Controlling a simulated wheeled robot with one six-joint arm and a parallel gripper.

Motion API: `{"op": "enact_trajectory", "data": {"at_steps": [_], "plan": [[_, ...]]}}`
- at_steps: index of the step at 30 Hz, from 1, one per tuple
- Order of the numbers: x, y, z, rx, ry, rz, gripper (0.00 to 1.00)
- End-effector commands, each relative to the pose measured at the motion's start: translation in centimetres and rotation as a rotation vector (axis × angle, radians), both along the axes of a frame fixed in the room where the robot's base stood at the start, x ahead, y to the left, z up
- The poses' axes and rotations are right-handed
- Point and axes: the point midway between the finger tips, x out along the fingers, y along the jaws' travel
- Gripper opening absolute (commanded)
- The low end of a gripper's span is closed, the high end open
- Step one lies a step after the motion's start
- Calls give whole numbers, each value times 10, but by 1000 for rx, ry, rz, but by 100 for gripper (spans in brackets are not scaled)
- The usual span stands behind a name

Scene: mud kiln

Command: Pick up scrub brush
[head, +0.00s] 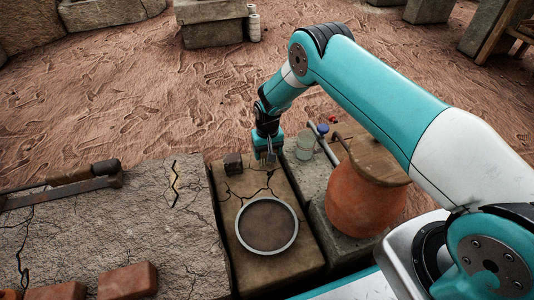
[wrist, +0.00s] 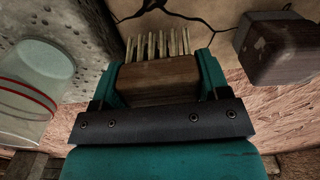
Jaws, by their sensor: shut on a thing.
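The scrub brush (wrist: 158,80) has a brown wooden block and pale bristles, and it shows in the wrist view between the two teal fingers. My gripper (wrist: 160,82) is shut on the sides of the wooden block. The bristles point away from the gripper, towards the cracked tan stone surface. In the head view my gripper (head: 268,158) points down over the far end of the tan stone block (head: 228,205). There the brush is mostly hidden by the fingers. I cannot tell whether the bristles touch the stone.
A small dark block (head: 233,164) sits just left of my gripper. A round dish (head: 267,225) lies nearer on the same stone. A glass jar (head: 305,146) and a lidded clay pot (head: 360,200) stand to the right. Bricks (head: 127,281) lie on the left slab.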

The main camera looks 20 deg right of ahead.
Motion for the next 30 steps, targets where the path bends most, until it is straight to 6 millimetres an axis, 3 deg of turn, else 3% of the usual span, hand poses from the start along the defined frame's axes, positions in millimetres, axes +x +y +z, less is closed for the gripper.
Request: {"op": "enact_trajectory", "data": {"at_steps": [9,15,21,30], "plan": [[1,0,94,1,-4,0,43],[1,0,145,0,-2,0,43],[1,0,174,0,-1,0,43],[0,0,183,0,0,0,43]]}}
